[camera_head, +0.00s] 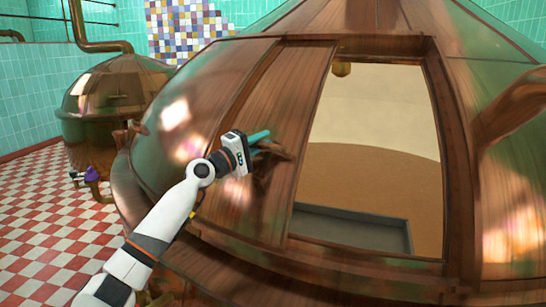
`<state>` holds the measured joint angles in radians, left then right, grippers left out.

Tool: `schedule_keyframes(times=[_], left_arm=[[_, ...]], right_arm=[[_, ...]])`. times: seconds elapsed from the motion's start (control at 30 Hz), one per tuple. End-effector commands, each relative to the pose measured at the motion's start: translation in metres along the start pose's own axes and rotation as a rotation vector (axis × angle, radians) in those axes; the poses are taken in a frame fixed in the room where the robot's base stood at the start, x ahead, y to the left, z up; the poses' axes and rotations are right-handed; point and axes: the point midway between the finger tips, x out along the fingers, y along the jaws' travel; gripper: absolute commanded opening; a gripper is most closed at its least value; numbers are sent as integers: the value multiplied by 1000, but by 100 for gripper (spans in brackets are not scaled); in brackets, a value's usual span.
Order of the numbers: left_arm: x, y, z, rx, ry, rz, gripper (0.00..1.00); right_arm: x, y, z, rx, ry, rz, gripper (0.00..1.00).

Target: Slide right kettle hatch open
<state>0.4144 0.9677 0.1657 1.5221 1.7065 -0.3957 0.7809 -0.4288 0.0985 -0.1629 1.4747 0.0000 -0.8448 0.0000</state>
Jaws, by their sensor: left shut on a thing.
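The right kettle (180,110) is a big copper dome that fills most of the head view. Its hatch (295,80) is a brown-copper sliding panel, standing to the left of a wide opening (375,130) in the dome. Through the opening I see a pale inner wall and a brown surface inside. My left gripper (266,147) has teal fingers and is shut on the hatch handle (268,170) on the panel's face. The fingers partly hide the handle. My right gripper is not in view.
A smaller copper kettle (110,95) with a pipe (85,35) stands at the back left. The red and white checkered floor (40,235) is free at the left. A copper rim (130,200) runs around the dome's base. A curved copper piece (515,105) juts in at the right.

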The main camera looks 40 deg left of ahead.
Motion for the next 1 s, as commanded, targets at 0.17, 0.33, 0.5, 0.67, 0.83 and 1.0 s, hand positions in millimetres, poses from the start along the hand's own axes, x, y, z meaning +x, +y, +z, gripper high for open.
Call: schedule_keyframes(times=[0.17, 0.33, 0.5, 0.67, 0.83, 1.0], left_arm=[[-8, -3, 9, -1, -3, -7, 0], [-8, -5, 9, -2, 1, -6, 0], [-8, -4, 8, -2, 3, -5, 0], [-8, -4, 7, -2, 5, -4, 29], [-8, -3, 6, -1, 7, -3, 29], [-17, -1, 6, -2, 7, -2, 29]], right_arm=[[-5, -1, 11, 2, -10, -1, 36], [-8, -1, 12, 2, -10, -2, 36], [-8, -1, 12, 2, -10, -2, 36], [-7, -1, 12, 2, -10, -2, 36], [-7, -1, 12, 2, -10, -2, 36], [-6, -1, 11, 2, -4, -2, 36]])
